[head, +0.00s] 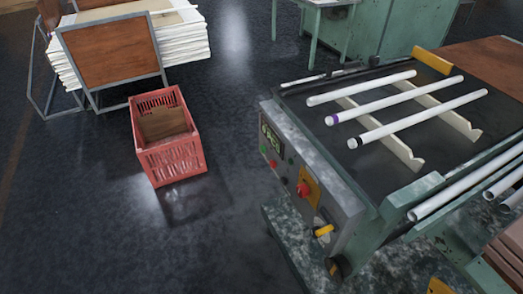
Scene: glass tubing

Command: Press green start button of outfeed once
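The outfeed machine (385,130) stands at the right with its control panel (312,180) on its left-facing side. The panel carries a display with greenish digits (270,137), a small red dot (273,163) and a red mushroom button (303,189) on an orange plate. An orange-yellow handle (324,231) sits lower on the panel. Neither gripper is in view.
Glass tubes (405,107) lie across pale rails on the machine's dark top; more tubes (470,195) lie at the right edge. A red crate (178,163) stands on the floor left of the panel, with clear dark floor between. Stacked sheets (185,35) stand behind it.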

